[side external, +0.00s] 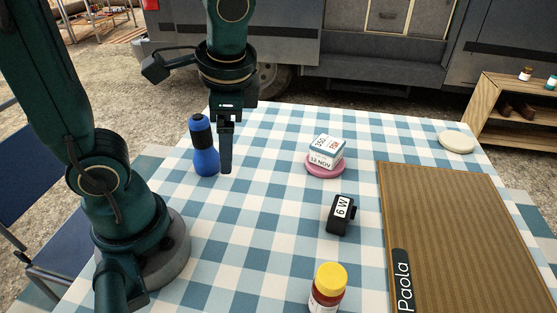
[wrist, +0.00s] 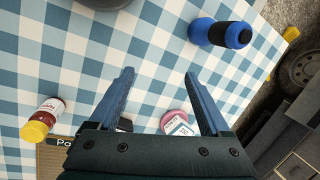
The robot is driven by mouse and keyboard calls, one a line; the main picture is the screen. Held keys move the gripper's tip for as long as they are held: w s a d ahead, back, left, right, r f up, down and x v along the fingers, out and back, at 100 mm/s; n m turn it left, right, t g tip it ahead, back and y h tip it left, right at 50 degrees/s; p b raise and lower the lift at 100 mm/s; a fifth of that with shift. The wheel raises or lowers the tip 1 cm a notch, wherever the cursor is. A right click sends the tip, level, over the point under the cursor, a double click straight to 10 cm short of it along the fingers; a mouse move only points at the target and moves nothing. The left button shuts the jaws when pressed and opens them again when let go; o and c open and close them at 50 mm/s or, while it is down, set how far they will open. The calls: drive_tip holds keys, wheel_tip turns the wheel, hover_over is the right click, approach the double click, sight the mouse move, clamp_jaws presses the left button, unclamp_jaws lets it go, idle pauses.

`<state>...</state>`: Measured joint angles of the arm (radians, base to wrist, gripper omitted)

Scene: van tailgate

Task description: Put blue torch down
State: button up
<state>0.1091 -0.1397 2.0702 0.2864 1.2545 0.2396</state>
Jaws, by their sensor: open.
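The blue torch (side external: 205,148) stands upright on the blue and white checked tablecloth, in the side view, with its wide blue end down and a black grip above. In the wrist view the torch (wrist: 222,33) is at the upper right, outside the space between the fingers. My gripper (side external: 226,172) is just to the right of the torch in the side view, pointing down, with its fingers low over the cloth. In the wrist view my gripper (wrist: 160,85) has its fingers wide apart with nothing held between them.
A white date block (side external: 326,150) sits on a pink disc (side external: 325,169). A black "6 W" plug (side external: 340,214), a yellow-capped jar (side external: 328,288), a brown mat (side external: 450,240) labelled Paola and a cream disc (side external: 457,142) are also on the table. Cloth left of the plug is clear.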

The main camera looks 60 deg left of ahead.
drive_tip(key=shift+s+d+r+n+t+h, duration=0.2)
drive_tip(key=shift+d+r+n+t+h, duration=0.1)
drive_tip(key=shift+d+n+t+h, duration=0.5)
drive_tip(key=shift+s+d+r+n+t+h, duration=0.25)
drive_tip(key=shift+d+n+t, duration=0.3)
drive_tip(key=shift+n+t, duration=0.4)
drive_tip(key=shift+s+d+r+n+t+h, duration=0.25)
drive_tip(key=shift+d+n+t+h, duration=0.4)
drive_tip(key=shift+t, duration=0.4)
